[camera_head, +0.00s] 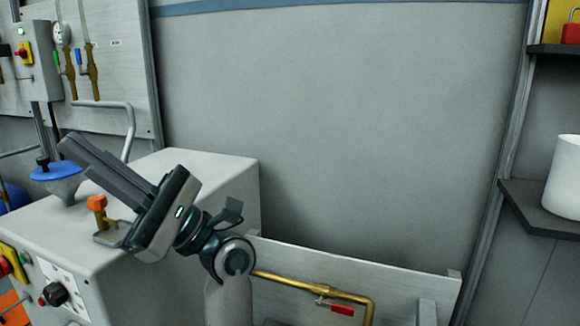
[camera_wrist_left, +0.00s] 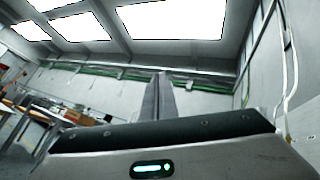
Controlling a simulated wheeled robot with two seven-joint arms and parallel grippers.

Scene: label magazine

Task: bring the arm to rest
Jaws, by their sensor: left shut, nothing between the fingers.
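My left gripper (camera_head: 68,146) shows at the left of the head view, raised in front of a grey machine cabinet and pointing up and to the left. Its two long dark fingers lie together with nothing between them. In the left wrist view the shut fingers (camera_wrist_left: 158,82) stand up in the middle, with the ceiling and far wall behind them. My left arm comes up from the bottom of the head view and hides part of the cabinet. My right gripper is in neither view.
The grey cabinet (camera_head: 205,168) carries a blue-rimmed funnel (camera_head: 62,182) and an orange-topped fitting (camera_head: 97,204) close to the gripper. A brass pipe with a red-handled valve (camera_head: 340,309) runs along a low panel. A white container (camera_head: 565,178) stands on a right shelf.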

